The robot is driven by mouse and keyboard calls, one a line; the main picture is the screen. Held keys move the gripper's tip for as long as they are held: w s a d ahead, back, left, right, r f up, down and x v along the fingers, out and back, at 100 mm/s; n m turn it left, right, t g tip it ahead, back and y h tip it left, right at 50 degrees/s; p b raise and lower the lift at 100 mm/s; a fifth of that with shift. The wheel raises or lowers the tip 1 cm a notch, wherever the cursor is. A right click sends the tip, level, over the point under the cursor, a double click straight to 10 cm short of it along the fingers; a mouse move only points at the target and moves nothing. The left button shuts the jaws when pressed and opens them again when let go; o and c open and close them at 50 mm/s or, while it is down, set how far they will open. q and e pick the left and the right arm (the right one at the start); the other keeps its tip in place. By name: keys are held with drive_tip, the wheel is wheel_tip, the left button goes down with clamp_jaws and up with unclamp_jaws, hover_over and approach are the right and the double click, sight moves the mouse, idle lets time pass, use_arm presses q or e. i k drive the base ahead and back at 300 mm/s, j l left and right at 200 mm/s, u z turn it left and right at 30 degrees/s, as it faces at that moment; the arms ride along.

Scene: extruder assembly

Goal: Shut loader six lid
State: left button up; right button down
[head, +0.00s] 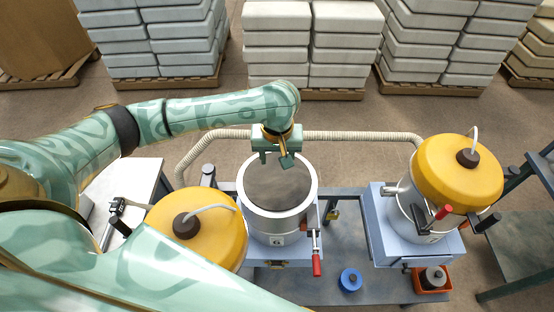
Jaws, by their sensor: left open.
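Loader six (276,240) is a white cylinder with a "6" label, in the middle of the head view. Its round top shows a grey surface inside a pale rim, with no yellow lid over it. A yellow lid (222,222) with a dark knob and a pale tube is close on its left. I cannot tell whether this lid is joined to loader six. My left gripper (277,158) is open, pointing down at the back rim of loader six, with nothing seen between its fingers. Whether it touches the rim is unclear. My right gripper is not in view.
Loader seven (416,222), with a yellow lid (450,180), stands at the right. A red-handled latch (317,264) hangs on loader six's right side. A ribbed hose (350,136) runs behind. A blue spool (350,280) lies in front. Stacked pallets (310,45) fill the back.

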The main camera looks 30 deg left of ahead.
sight(203, 219)
drive_tip(key=k+l, duration=0.65)
drive_tip(key=k, duration=0.25)
